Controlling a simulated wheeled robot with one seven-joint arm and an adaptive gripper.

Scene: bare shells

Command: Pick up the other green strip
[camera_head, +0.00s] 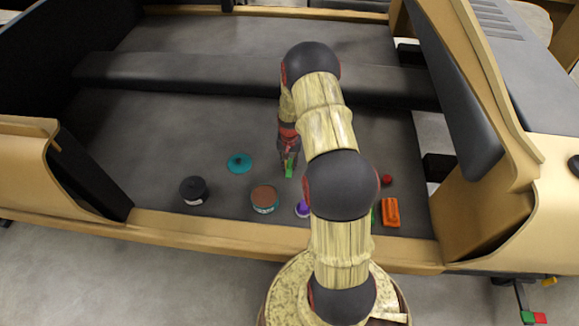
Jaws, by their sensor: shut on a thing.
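My gripper (288,158) points down over the dark grey surface, left of my arm's middle links. It is shut on a small green strip (289,169), which shows at its fingertips. I cannot tell whether the strip touches the surface. Another sliver of green (374,216) shows at the right edge of my arm, beside an orange object; my arm hides most of it.
A teal disc (239,163), a black pot (193,190), a brown-topped teal tin (264,199) and a purple item (302,209) lie left of my arm. The orange object (391,212) and a red ball (387,180) are right. A tan rim (190,226) borders the surface.

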